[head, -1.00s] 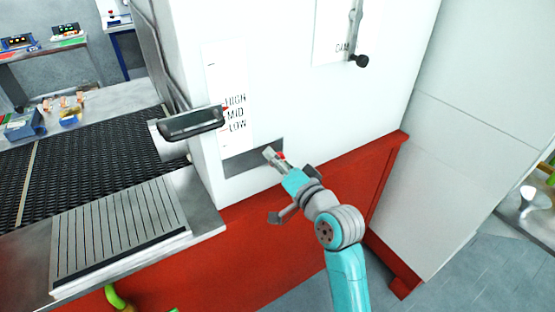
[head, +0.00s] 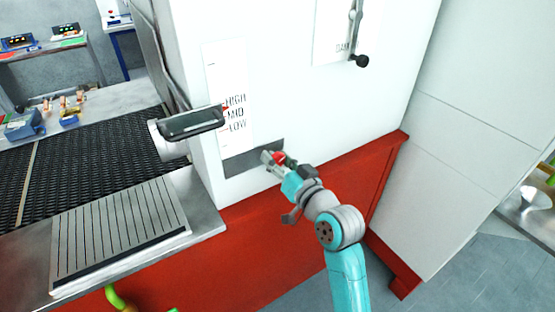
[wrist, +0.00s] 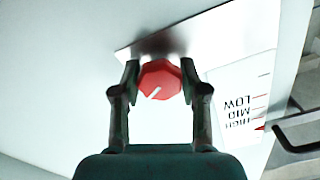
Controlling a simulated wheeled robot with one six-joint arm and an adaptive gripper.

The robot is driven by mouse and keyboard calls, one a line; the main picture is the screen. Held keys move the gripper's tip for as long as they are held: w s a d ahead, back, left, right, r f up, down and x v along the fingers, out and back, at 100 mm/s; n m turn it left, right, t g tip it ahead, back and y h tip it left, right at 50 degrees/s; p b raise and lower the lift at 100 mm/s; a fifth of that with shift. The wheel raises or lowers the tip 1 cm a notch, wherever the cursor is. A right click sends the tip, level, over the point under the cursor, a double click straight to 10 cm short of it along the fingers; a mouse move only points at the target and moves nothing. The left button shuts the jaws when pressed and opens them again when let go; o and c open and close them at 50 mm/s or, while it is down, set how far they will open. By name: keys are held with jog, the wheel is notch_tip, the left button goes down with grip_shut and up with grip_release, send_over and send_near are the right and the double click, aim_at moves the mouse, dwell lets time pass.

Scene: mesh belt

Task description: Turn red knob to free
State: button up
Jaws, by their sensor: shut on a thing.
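The red knob (wrist: 160,80) sits between my gripper's two fingers in the wrist view, with a white pointer line slanting across its face. It also shows as a small red spot in the head view (head: 280,158), partly covered by my gripper. My gripper (wrist: 159,82) is shut on the knob, one finger on each side. In the head view, my gripper (head: 276,160) is at the grey plate (head: 236,164) low on the white cabinet. No marking for free is readable around the knob.
A white scale (head: 228,90) reads HIGH, MID and LOW above the plate, with a dark handle (head: 190,123) beside it. A black-knobbed lever (head: 361,61) is at upper right. A mesh belt (head: 80,160) and slatted plate (head: 120,230) lie left.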

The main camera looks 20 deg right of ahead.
jog(key=n, duration=1.2)
dwell(0.6)
jog(key=o, duration=1.2)
jog(key=shift+c, duration=0.2)
jog(key=v, duration=1.2)
